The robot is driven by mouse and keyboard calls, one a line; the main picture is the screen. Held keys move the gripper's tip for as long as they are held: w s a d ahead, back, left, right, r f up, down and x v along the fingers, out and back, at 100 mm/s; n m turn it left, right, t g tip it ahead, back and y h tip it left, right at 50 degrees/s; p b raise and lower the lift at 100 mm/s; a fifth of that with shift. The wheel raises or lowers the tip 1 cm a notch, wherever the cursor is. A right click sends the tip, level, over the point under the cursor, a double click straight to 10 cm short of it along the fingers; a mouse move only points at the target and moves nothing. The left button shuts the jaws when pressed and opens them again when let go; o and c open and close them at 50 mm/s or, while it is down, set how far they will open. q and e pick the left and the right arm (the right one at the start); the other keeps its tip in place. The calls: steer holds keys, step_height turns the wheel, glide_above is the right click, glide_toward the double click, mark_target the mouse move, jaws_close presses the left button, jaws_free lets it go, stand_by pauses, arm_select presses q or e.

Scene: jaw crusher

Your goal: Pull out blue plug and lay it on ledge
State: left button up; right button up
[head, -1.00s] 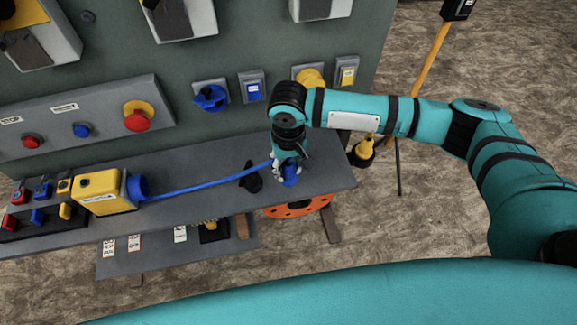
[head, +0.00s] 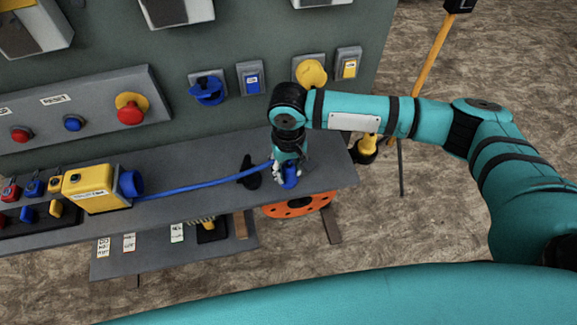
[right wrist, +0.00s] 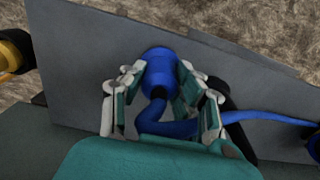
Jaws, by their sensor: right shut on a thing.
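My right gripper (head: 287,172) is shut on the blue plug (head: 290,179), over the right end of the grey ledge (head: 334,174). In the right wrist view the plug (right wrist: 160,74) sits between the two fingers, with the grey ledge surface (right wrist: 85,60) behind it. I cannot tell whether the plug touches the ledge. A blue cable (head: 200,187) runs from the plug leftward to the blue end of a yellow box (head: 95,188). The blue socket (head: 207,90) on the panel is apart from the plug. My left gripper is not in view.
A black object (head: 249,172) lies on the ledge just left of the gripper. An orange reel (head: 300,205) is below the ledge. Blue (head: 72,123) and red (head: 129,109) buttons are on the panel. The ledge between box and black object is clear except for the cable.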

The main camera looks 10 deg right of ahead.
mark_target(288, 165)
steer(key=shift+f, duration=0.25)
steer(key=o, duration=1.1)
step_height(288, 165, up, 12)
steer(key=shift+f, duration=0.1)
